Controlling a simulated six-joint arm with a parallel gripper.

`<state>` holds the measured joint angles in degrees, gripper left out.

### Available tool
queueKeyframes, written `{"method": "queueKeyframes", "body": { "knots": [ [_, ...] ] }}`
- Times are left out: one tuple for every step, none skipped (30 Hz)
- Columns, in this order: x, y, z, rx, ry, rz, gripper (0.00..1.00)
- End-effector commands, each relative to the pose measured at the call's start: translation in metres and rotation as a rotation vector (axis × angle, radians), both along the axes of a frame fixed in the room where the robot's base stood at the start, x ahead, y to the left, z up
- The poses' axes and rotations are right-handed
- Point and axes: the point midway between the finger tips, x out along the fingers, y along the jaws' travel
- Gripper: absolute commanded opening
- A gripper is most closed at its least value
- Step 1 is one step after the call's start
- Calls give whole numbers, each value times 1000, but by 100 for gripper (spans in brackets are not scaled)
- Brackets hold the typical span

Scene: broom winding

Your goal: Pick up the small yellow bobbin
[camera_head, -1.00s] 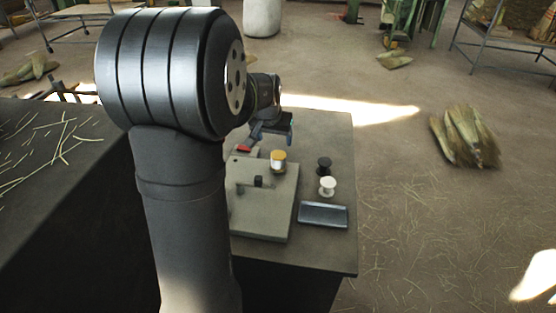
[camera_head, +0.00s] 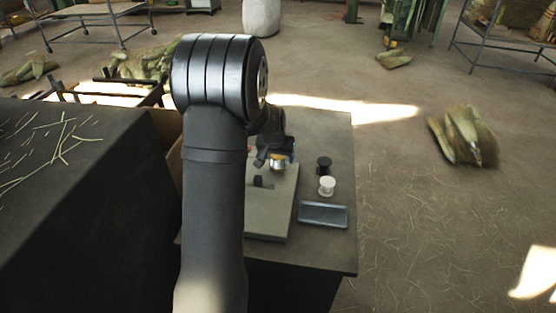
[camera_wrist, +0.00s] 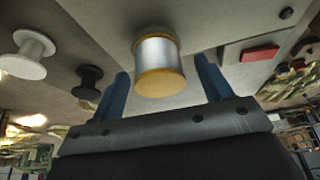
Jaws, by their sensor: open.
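The small yellow bobbin (camera_wrist: 157,62) has yellow flanges and a silver winding. In the wrist view it stands on the grey block (camera_wrist: 205,22), ahead of and between the two blue fingers of my gripper (camera_wrist: 165,85). My gripper is open, with a clear gap on each side of the bobbin. In the head view the bobbin (camera_head: 278,162) shows just below my gripper (camera_head: 275,150), and its upper part is partly covered. Whether the fingers reach around it is hard to tell.
A black spool (camera_head: 324,164) and a white spool (camera_head: 327,186) stand on the table right of the block, with a dark tray (camera_head: 323,214) in front of them. A dark peg (camera_head: 258,181) rises from the block. A red piece (camera_wrist: 259,53) lies beyond my right finger in the wrist view.

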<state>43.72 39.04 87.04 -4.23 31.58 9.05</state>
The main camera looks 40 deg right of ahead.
Motion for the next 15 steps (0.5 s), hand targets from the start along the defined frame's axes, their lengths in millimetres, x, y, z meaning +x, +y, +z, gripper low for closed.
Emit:
{"method": "queueKeyframes", "body": {
  "knots": [
    [0,-1,-1,0,0,0,72],
    [0,-1,-2,0,0,0,72],
    [0,-1,-2,0,0,0,72],
    [0,-1,-2,0,0,0,72],
    [0,-1,-2,0,0,0,72],
    [0,-1,-1,0,0,0,72],
    [0,-1,-1,0,0,0,72],
    [0,-1,-1,0,0,0,66],
    [0,-1,-1,0,0,0,58],
    [0,-1,-1,0,0,0,52],
    [0,0,-1,0,0,0,46],
    [0,0,-1,0,0,0,38],
    [0,0,-1,0,0,0,33],
    [0,0,-1,0,0,0,27],
    [0,0,-1,0,0,0,24]
  ]
}}
